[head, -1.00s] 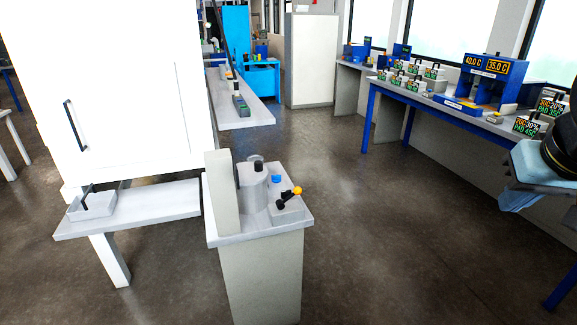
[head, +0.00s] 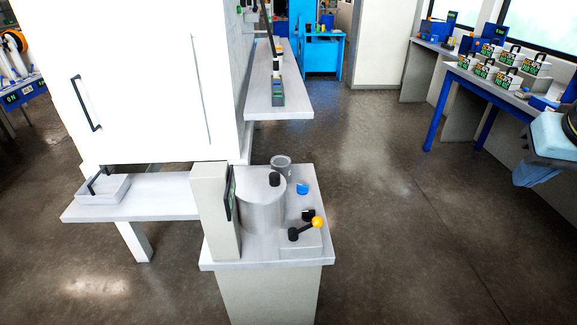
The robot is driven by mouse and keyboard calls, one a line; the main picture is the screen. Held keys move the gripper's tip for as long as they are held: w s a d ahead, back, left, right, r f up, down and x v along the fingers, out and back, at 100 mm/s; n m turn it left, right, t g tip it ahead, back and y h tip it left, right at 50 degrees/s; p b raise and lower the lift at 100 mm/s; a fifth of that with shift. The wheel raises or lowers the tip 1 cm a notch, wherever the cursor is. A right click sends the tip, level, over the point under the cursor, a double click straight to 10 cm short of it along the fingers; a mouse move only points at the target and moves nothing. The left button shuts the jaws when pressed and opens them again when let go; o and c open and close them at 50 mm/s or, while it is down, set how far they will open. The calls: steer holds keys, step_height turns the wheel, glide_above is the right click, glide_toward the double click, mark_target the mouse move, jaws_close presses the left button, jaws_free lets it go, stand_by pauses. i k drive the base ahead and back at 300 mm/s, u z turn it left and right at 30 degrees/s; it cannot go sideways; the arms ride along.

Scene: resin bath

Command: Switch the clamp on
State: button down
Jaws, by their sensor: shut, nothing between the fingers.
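A grey pedestal (head: 222,265) stands near the centre front. On its top are a grey cylinder (head: 262,210) with a black knob (head: 274,180), a blue button-like part (head: 302,188) and a lever with a yellow ball (head: 318,222) and black end on a small grey block (head: 301,246). The lever slants up to the right. An upright grey panel (head: 209,210) stands at the left of the top. I cannot tell which part is the clamp or its switch. My gripper is out of view; only a light blue and black part of my arm shows at the right edge.
A large white cabinet (head: 140,60) stands behind left, with a low shelf (head: 150,200) bearing a grey tray (head: 103,190). A narrow grey bench (head: 285,102) lies behind. A blue-legged bench (head: 475,80) with several boxes is at right. Floor between is clear.

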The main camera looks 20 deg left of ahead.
mark_target(301, 189)
steer(key=u, duration=0.3)
steer(key=i, duration=0.75)
steer(key=u, duration=0.65)
steer(key=k, duration=0.9)
steer(key=u, duration=0.2)
steer(key=i, duration=0.95)
steer(key=z, duration=0.1)
